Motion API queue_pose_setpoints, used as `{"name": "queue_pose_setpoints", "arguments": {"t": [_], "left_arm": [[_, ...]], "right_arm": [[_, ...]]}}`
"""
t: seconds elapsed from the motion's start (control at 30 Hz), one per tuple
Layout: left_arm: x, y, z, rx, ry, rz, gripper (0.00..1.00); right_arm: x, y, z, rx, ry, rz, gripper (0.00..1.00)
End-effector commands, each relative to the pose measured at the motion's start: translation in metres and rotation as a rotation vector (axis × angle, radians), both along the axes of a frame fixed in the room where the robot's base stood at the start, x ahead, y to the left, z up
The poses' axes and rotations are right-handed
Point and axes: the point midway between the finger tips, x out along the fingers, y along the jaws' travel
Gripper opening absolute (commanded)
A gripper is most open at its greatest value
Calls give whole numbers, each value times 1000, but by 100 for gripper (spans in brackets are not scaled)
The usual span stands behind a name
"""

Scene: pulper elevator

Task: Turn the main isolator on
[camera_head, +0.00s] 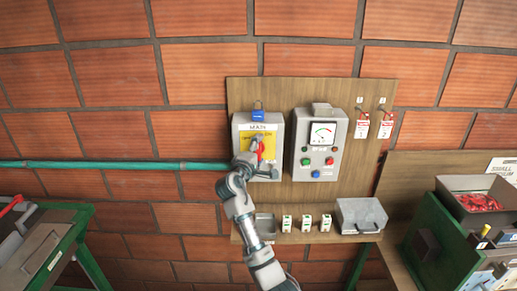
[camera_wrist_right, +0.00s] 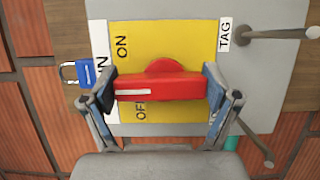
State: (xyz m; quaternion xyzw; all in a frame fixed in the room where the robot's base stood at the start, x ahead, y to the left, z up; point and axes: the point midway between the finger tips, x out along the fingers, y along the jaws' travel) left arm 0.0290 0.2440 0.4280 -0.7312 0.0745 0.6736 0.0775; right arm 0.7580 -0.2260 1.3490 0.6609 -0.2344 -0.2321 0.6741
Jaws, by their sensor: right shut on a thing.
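The main isolator (camera_head: 243,126) is a grey box with a yellow plate (camera_wrist_right: 190,38), on a wooden board. Its red handle (camera_wrist_right: 165,88) lies across the wrist view, with the white mark at its left end, between the words ON and OFF. OFF is partly hidden by the handle. My right gripper (camera_head: 258,160) reaches up to the box; in the wrist view its fingers (camera_wrist_right: 160,92) are shut on the two ends of the handle. A blue padlock (camera_head: 258,115) sits at the top of the box and in the wrist view (camera_wrist_right: 84,72). My left gripper is not in view.
A grey control box (camera_head: 304,172) with a meter and coloured buttons stands close on the right. Red tags (camera_head: 362,127) hang beyond it. A shelf below holds small boxes (camera_head: 307,222) and a grey case (camera_head: 360,216). A green pipe (camera_head: 110,165) runs in from the left.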

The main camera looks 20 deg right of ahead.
Motion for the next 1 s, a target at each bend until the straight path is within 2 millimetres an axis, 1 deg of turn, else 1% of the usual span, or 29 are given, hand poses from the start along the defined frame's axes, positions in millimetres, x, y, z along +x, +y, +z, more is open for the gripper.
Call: {"name": "queue_pose_setpoints", "arguments": {"t": [0.03,0.57,0.6,0.63,0.9,1.0], "left_arm": [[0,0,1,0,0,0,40],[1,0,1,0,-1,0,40],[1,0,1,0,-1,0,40],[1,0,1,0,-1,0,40],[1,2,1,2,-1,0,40],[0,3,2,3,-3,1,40]], "right_arm": [[1,0,-6,15,8,0,52],[1,0,-9,40,5,-1,52],[1,0,-9,40,5,-1,92],[1,0,-9,40,5,-1,100],[0,0,-6,36,1,0,100],[-3,4,-5,36,-2,0,100]]}}
